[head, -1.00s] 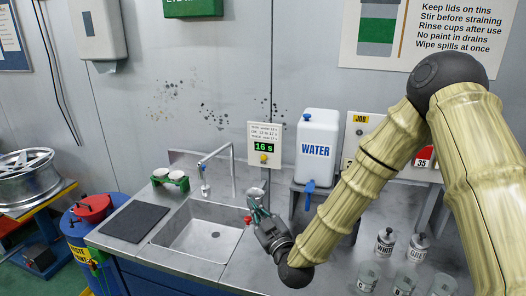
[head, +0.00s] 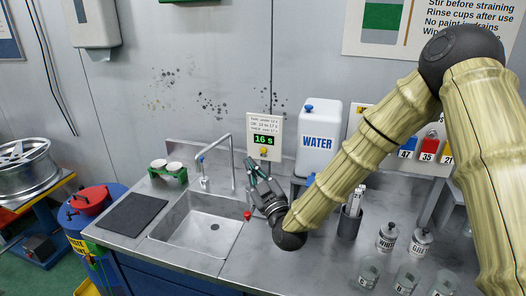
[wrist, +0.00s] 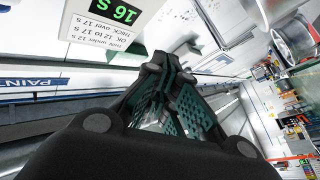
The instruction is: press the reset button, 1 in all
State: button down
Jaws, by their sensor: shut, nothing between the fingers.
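A timer panel (head: 264,137) on the wall behind the sink shows a green 16 s reading. A small yellow button (head: 263,152) sits below the reading. My gripper (head: 256,170) is shut and empty, pointing up toward the wall a little below the yellow button; I cannot tell whether it touches anything. In the wrist view the shut fingers (wrist: 172,62) point toward the wall. The timer panel also shows there, upside down (wrist: 105,30), and its button is not visible.
The sink (head: 203,222) and its tap (head: 232,160) lie left of my gripper. A red knob (head: 247,215) is at the sink's right edge. A white water container (head: 318,140) stands to the right. Jars (head: 387,238) and glasses (head: 368,270) stand at the front right.

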jog(key=shift+w+d, duration=0.4)
jog(key=shift+w, duration=0.8)
jog(key=shift+w+d, duration=0.4)
jog(key=shift+w, duration=0.75)
jog(key=shift+w+d, duration=0.4)
jog(key=shift+w, duration=0.8)
jog(key=shift+w+d+b, duration=0.1)
jog(key=shift+w+b, duration=0.1)
jog(key=shift+b, duration=0.1)
jog(key=shift+w, duration=0.2)
jog(key=shift+w+d+b, duration=0.2)
jog(key=shift+w+b, duration=0.2)
jog(key=shift+s, duration=0.1)
jog(key=shift+s+a+b, duration=0.3)
jog(key=shift+s, duration=0.45)
jog(key=shift+s+a+b, duration=0.2)
jog(key=shift+s+a, duration=0.05)
jog(key=shift+s, duration=0.55)
jog(key=shift+s+a+b, duration=0.25)
jog(key=shift+s+a, duration=0.05)
jog(key=shift+s, duration=0.5)
jog(key=shift+s+a+b, duration=0.2)
jog(key=shift+s+a, duration=0.05)
jog(key=shift+s, duration=0.55)
